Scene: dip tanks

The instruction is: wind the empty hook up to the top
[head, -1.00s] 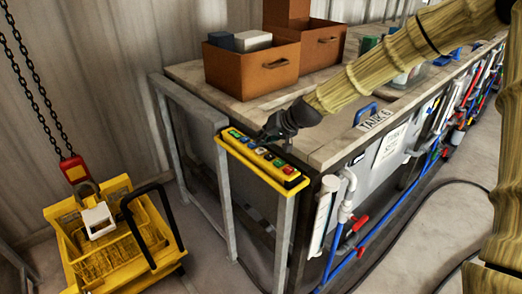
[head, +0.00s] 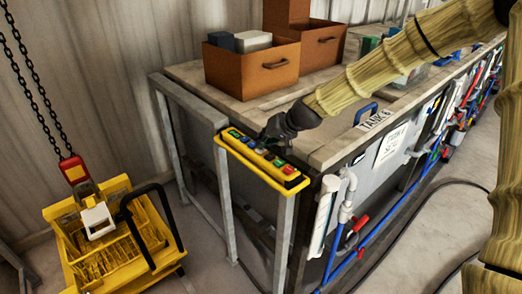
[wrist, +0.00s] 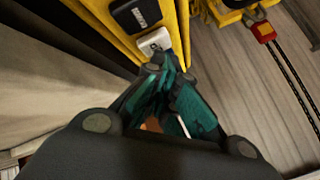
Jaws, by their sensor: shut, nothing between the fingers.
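The hoist hook hangs below a red block (head: 74,171) on two dark chains, at the left in the head view. Its grey lower part is just above a white block on the yellow basket (head: 158,262); I cannot tell whether they touch. The red block (wrist: 262,32) also shows in the wrist view. The yellow button panel (head: 244,160) sits on a grey rail post. My gripper (head: 264,138) is over its far-left half, fingers shut and empty. In the wrist view my fingertips (wrist: 157,64) are close to a white button (wrist: 154,41); contact is unclear.
A black labelled button (wrist: 136,14) lies beside the white one. The tank bench (head: 190,70) carries brown boxes (head: 250,68). Pipes (head: 345,210) run along its front. A grey rail (head: 190,100) stands between bench and basket.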

